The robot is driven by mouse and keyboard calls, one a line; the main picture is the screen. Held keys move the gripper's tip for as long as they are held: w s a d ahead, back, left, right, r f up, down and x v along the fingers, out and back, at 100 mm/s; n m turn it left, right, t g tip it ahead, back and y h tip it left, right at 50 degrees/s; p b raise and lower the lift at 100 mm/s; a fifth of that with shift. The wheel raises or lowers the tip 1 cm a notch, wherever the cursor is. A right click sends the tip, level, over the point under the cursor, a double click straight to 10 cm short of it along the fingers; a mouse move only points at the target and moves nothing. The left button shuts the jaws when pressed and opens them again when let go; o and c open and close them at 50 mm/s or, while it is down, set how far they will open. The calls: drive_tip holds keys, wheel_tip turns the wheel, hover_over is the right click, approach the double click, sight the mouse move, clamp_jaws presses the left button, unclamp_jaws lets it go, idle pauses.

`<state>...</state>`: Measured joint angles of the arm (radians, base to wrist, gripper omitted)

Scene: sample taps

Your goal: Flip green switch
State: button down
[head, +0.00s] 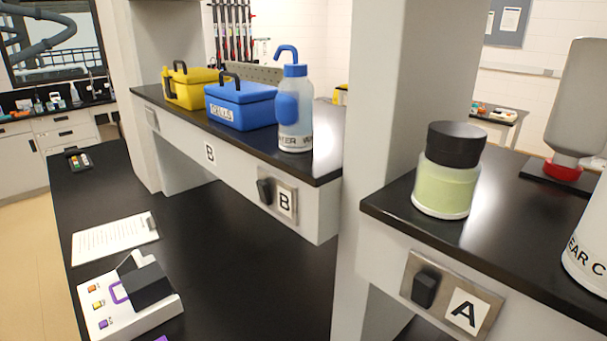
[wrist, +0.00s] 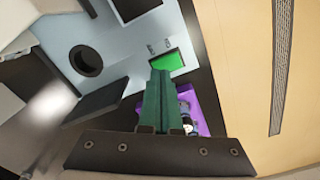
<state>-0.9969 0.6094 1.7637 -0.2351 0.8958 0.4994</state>
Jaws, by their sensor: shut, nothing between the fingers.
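A bright green rectangular patch (wrist: 168,61), which looks like the green switch, sits on a light grey-blue panel (wrist: 115,30) in the wrist view. My gripper (wrist: 160,73) is shut and empty, its dark green fingers pointing at the patch. The fingertips overlap the patch's lower edge in the picture; I cannot tell whether they touch it. The fingers hide part of the panel behind them. My gripper is not in the head view, and I cannot make out the same green patch there.
In the wrist view, a black round opening (wrist: 86,61) is left of the patch and a purple part (wrist: 203,105) is right of the fingers. In the head view, a white switch box (head: 158,318) and clipboard (head: 115,238) lie on the black bench. Shelves carry bottles and toolboxes.

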wheel_tip(320, 180, up, 5)
drive_tip(key=shift+r, duration=0.2)
idle(0.3)
drive_tip(key=w+d+r+m, duration=0.1)
drive_tip(key=d+r, duration=0.2)
drive_tip(key=d, duration=0.4)
drive_tip(key=w+d+r+m, duration=0.2)
drive_tip(key=d+r, duration=0.1)
drive_tip(key=d, duration=0.3)
drive_tip(key=s+d+r+m+y, duration=0.1)
drive_tip(key=s+d+m, duration=0.1)
drive_tip(key=s+d, duration=0.4)
drive_tip(key=s+d+r+m, duration=0.1)
drive_tip(key=s+d+m, duration=0.2)
drive_tip(key=d, duration=0.9)
drive_tip(key=s, duration=0.3)
drive_tip(key=shift+s+m+y, duration=0.3)
drive_tip(key=shift+y, duration=0.1)
drive_tip(key=shift+d, duration=0.1)
